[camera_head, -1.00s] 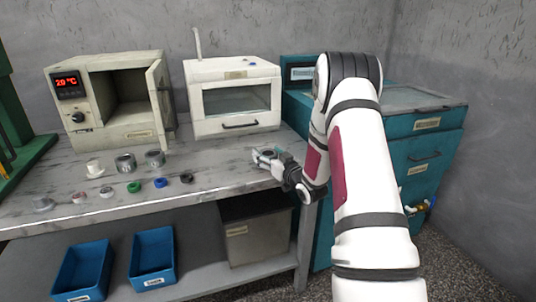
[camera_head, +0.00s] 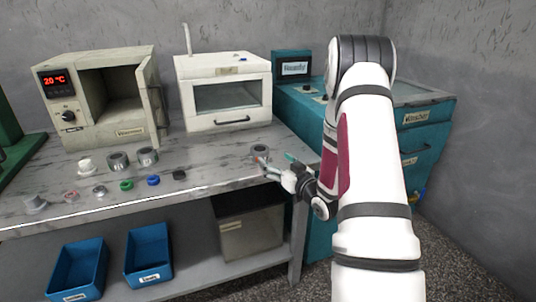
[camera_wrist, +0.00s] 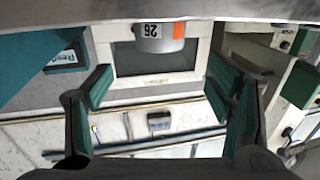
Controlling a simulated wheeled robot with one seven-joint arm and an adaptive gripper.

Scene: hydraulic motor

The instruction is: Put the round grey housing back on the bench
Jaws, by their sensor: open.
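The round grey housing (camera_head: 260,149) stands on the bench (camera_head: 222,172) near its right end. In the wrist view, which is upside down, the housing (camera_wrist: 158,45) shows a "26" mark and an orange patch and rests on the bench top. My gripper (camera_head: 277,162) is open and empty, just to the front and right of the housing. In the wrist view its teal fingers (camera_wrist: 160,82) are spread wide, with the housing beyond their tips and clear of them.
Two metal rings (camera_head: 118,162) and several small parts (camera_head: 127,185) lie on the left half of the bench. An oven (camera_head: 100,100) with its door open and a white cabinet (camera_head: 225,95) stand behind. A teal machine (camera_head: 298,105) is at the right.

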